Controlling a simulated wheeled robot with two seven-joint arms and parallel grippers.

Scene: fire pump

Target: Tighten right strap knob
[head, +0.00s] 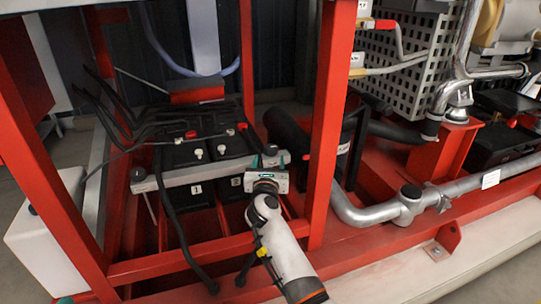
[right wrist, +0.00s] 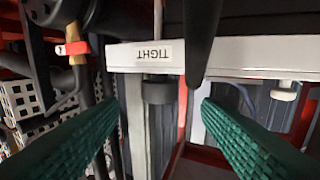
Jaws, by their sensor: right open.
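The pale strap bar (head: 205,175) lies across the front of the black batteries in the head view. The right strap knob (head: 270,149) is a small dark knob at the bar's right end. In the right wrist view this dark knob (right wrist: 158,92) sits against the bar, beside a label reading TIGHT (right wrist: 154,53), seen upside down. My right gripper (right wrist: 156,104) is open, its green fingers apart on either side of the knob, with visible gaps. In the head view my right gripper (head: 272,159) is at the bar's right end. My left gripper is not in view.
Black batteries (head: 205,140) with cables stand behind the bar. A red upright post (head: 328,130) rises just right of my gripper. A second dark knob (head: 138,174) is at the bar's left end. A black cable (right wrist: 203,40) hangs close to the fingers.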

